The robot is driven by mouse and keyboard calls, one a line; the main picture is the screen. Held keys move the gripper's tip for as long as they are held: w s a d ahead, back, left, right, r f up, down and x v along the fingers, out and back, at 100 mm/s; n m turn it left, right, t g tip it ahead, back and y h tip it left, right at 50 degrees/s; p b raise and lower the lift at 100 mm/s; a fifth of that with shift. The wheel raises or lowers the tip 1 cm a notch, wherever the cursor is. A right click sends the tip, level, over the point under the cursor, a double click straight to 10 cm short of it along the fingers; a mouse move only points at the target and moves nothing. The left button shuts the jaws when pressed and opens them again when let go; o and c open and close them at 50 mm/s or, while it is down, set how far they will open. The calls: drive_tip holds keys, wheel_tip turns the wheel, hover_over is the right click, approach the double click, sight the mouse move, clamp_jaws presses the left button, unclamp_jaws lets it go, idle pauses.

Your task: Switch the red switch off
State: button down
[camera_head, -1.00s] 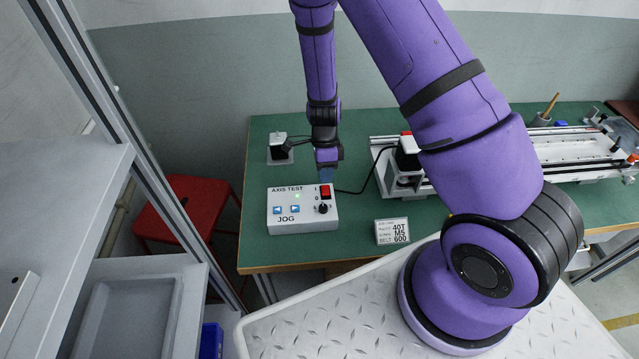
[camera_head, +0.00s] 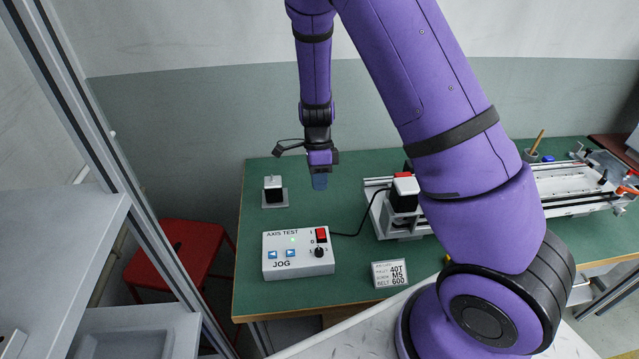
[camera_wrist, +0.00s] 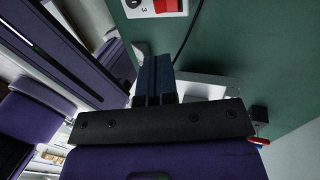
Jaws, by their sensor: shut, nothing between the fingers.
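The red switch (camera_head: 321,234) is a small rocker at the upper right of the white control box (camera_head: 297,262), which is marked AXIS TEST and JOG. The box sits on the green table, with blue arrow buttons, a black knob and a small lit green lamp. The switch also shows at the top edge of the wrist view (camera_wrist: 166,5), cut off there. My gripper (camera_head: 320,182) hangs fingers down above and behind the box, apart from it. Its blue-tipped fingers are shut and empty; they show in the wrist view too (camera_wrist: 154,76). The rocker's tilt is too small to tell.
A black cable runs from the box to the gantry (camera_head: 404,196) at the right. A small motor block (camera_head: 274,191) stands at the back left. A label card (camera_head: 390,273) stands right of the box. A red stool (camera_head: 180,258) is at the left.

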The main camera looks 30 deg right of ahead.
sight(319, 235)
drive_tip(key=shift+w+a+r, duration=0.1)
drive_tip(key=shift+w+a, duration=0.05)
drive_tip(key=shift+a, duration=0.15)
idle(0.4)
drive_tip(key=x, duration=1.4)
